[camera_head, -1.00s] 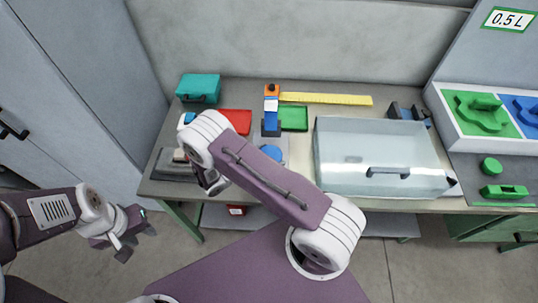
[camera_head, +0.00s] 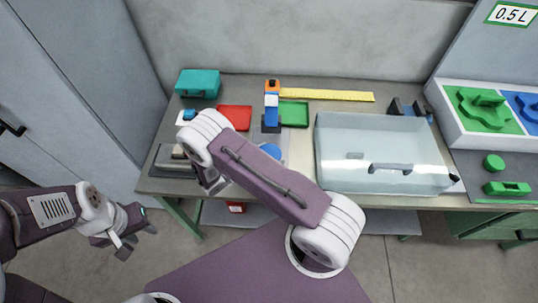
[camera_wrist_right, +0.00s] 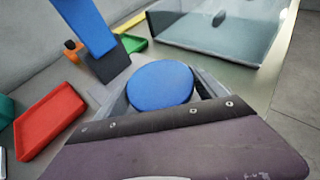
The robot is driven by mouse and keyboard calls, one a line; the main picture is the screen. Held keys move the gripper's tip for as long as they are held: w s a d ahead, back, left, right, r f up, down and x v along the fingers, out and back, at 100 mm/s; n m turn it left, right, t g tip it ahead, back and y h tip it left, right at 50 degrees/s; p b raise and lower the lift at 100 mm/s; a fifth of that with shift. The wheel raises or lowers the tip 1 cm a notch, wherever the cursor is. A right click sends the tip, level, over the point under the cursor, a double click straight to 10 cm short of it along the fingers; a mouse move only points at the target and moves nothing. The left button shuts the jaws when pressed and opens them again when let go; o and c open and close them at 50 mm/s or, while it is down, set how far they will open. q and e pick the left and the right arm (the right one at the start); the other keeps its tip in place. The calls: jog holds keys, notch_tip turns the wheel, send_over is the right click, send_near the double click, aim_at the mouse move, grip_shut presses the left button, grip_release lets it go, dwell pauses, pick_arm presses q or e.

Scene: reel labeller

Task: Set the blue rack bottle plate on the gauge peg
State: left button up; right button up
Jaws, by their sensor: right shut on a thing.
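A round blue plate (camera_head: 271,151) shows in the head view just behind my right forearm, above the middle of the bench. In the right wrist view the blue disc (camera_wrist_right: 160,86) lies between the two grey fingers of my right gripper (camera_wrist_right: 165,92), which is shut on it. My arm hides most of that gripper in the head view. I cannot make out the gauge peg. An upright blue, white and orange post (camera_head: 271,105) with a dark base stands just beyond the plate. My left gripper (camera_head: 134,232) is open and empty, off the bench's left front.
A red tray (camera_head: 235,117) and a green tray (camera_head: 294,113) flank the post. A clear box (camera_head: 380,160) fills the bench to the right. A teal case (camera_head: 197,83) and a yellow ruler (camera_head: 330,95) lie at the back. A grey device (camera_head: 170,160) sits at the left.

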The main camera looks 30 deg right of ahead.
jog(key=shift+f+b, duration=0.65)
jog(key=shift+f, duration=0.05)
dwell(0.5)
jog(key=o, duration=1.2)
jog(key=shift+c, duration=0.2)
jog(key=shift+p+v, duration=0.55)
jog(key=shift+v, duration=2.1)
jog(key=shift+p+v, duration=0.3)
jog(key=shift+v, duration=2.6)
jog(key=shift+d, duration=0.1)
